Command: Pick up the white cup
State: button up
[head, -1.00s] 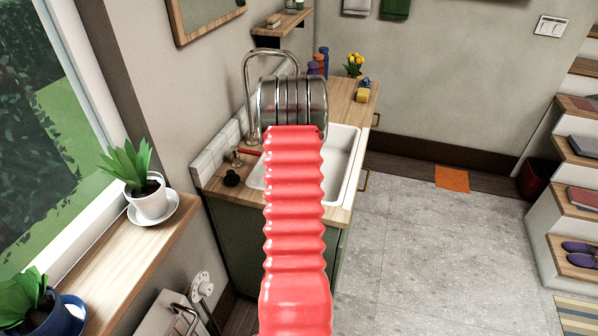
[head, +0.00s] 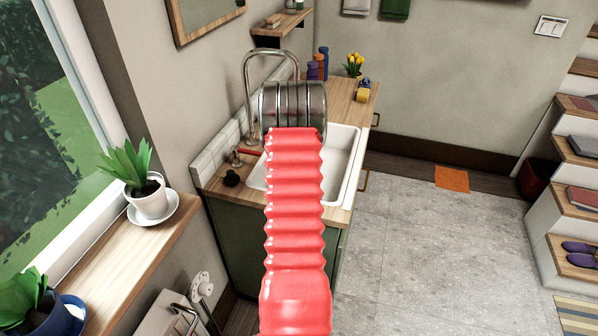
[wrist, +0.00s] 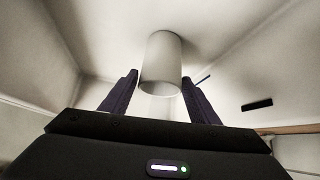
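The white cup (wrist: 161,62) shows in the wrist view as a pale cylinder inside the white sink basin. My gripper (wrist: 160,77) is open in the wrist view, with its two dark fingers apart on either side of the cup's near end. A gap shows between each finger and the cup, and I see no contact. In the head view my red arm and its metal end hide the gripper and the cup. The white sink (head: 343,160) shows in the head view, partly behind my arm.
The basin walls rise close around the gripper. A tap (head: 250,90) arches behind my arm. Bottles (head: 323,62), yellow flowers (head: 354,62) and a yellow item (head: 362,95) stand at the counter's far end. A potted plant (head: 147,195) is on the windowsill.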

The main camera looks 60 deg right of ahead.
jog(key=c, duration=0.9)
